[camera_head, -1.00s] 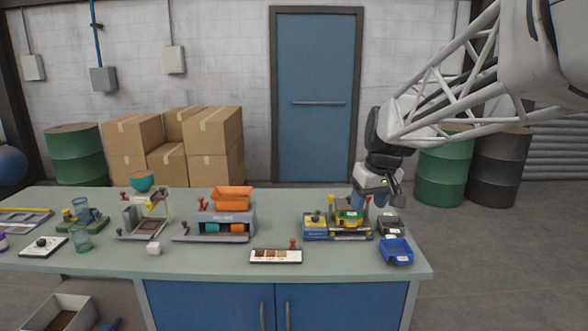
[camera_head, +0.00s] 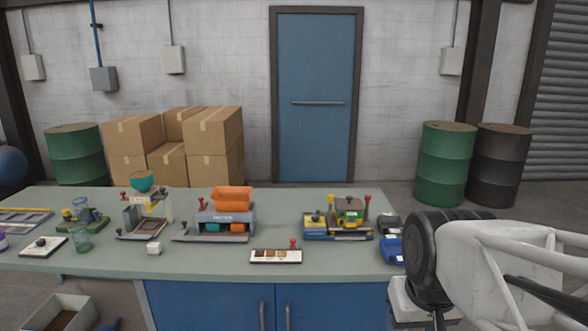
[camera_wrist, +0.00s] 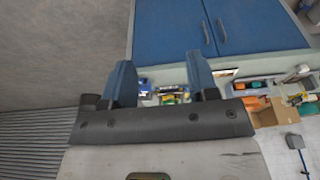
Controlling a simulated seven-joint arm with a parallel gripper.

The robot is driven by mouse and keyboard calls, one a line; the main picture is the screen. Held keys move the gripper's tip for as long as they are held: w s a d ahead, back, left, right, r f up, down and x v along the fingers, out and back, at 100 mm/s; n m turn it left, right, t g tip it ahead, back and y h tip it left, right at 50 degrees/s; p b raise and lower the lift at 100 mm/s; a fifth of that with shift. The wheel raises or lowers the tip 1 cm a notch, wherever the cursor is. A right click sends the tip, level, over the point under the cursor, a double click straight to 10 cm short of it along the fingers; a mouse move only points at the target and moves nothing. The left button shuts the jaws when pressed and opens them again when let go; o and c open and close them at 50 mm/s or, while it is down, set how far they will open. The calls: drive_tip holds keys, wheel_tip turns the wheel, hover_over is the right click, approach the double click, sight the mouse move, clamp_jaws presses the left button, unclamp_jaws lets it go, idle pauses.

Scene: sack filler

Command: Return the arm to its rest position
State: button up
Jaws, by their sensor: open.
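My gripper (camera_wrist: 162,82) shows in the wrist view with its two blue fingers apart and nothing between them. In the head view my arm is folded low at the right front corner of the bench, and the fingers are out of sight there. The green workbench (camera_head: 340,262) has blue cabinet doors (camera_head: 333,305). The blue and yellow machine (camera_head: 337,222) stands at the bench's right, apart from my arm. My arm partly hides the blue tray (camera_head: 390,249) at the right edge.
On the bench stand a grey machine with an orange hopper (camera_head: 232,199), a scale-like stand with a teal bowl (camera_head: 141,181), and a sample card (camera_head: 276,256). Cardboard boxes (camera_head: 214,133) and drums (camera_head: 445,163) stand behind. The floor right of the bench is open.

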drive_tip(key=s, duration=0.1)
drive_tip(key=s+f, duration=0.1)
drive_tip(key=s, duration=0.1)
drive_tip(key=shift+d+f, duration=0.1)
drive_tip(key=shift+f, duration=0.2)
